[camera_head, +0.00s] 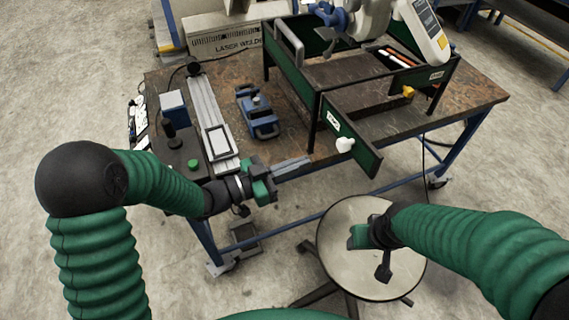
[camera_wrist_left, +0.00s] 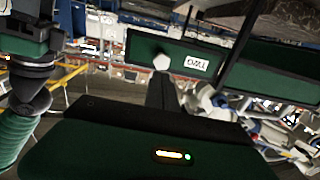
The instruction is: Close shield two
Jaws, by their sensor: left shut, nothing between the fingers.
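Shield two (camera_head: 358,138) is a dark green panel with a white "TWO" label and a white knob (camera_head: 345,145). It stands swung out from the green frame, past the table's front edge. In the left wrist view the panel (camera_wrist_left: 225,50) lies ahead with its label upside down, and the knob (camera_wrist_left: 162,62) shows just beyond my fingertips. My left gripper (camera_head: 306,162) is shut and empty, left of the panel; contact with the knob is not clear. My right gripper (camera_head: 384,268) hangs over the round stool, apart from the shield; its finger opening is unclear.
A control box with a green button (camera_head: 193,164) is at left. A round stool (camera_head: 345,220) stands in front.

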